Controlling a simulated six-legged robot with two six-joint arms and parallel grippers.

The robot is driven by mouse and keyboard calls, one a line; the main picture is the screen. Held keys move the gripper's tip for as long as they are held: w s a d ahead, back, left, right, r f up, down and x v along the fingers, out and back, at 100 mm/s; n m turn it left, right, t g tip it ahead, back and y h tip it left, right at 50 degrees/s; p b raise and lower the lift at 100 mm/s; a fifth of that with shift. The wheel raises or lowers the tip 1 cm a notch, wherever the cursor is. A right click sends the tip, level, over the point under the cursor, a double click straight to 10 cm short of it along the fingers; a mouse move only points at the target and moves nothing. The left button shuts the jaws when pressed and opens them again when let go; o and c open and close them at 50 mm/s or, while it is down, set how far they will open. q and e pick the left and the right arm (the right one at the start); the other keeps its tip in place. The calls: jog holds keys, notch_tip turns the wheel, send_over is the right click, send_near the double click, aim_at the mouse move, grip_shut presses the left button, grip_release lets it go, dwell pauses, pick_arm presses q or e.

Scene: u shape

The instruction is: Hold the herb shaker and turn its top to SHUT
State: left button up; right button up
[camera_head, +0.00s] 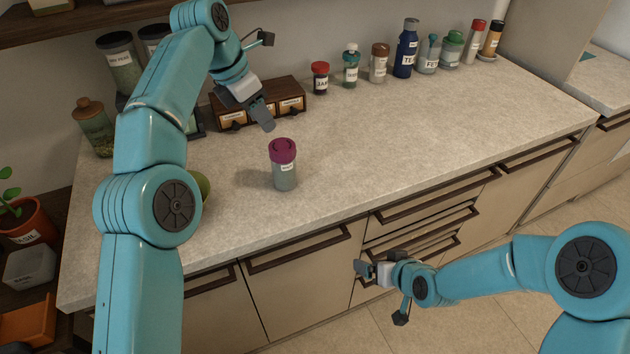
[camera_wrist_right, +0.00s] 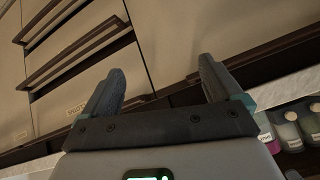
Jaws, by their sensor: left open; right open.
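The herb shaker (camera_head: 284,172) stands upright on the counter, with a clear, greenish body, a small white label and a purple top (camera_head: 282,150). The marking on its top is too small to read. My left gripper (camera_head: 264,118) is open and empty, above and just behind the shaker, apart from it. My right gripper (camera_head: 364,270) is in front of the counter, below its edge, near the drawers. In the right wrist view my right gripper (camera_wrist_right: 160,85) shows its two fingers apart with nothing between them.
A small wooden drawer box (camera_head: 232,119) stands behind the left gripper. Several bottles and jars, including a blue bottle (camera_head: 405,52), line the wall. A green bowl (camera_head: 202,187) is partly hidden by my left arm. The counter (camera_head: 400,130) right of the shaker is clear.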

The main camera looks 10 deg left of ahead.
jog(key=w+a+r+n+t+y, duration=0.1)
jog(key=w+a+r+n, duration=0.2)
jog(key=r, duration=0.4)
jog(key=w+a+r+t+y, duration=0.2)
jog(key=a+r, duration=0.4)
jog(key=r, duration=0.1)
jog(key=n+y, duration=0.1)
jog(key=n, duration=0.1)
send_near(284, 165)
jog(key=x, duration=0.4)
jog(key=d+f+x, duration=0.1)
jog(key=x, duration=0.8)
jog(key=shift+w+f, duration=0.35)
jog(key=shift+f, duration=0.05)
jog(key=c, duration=1.4)
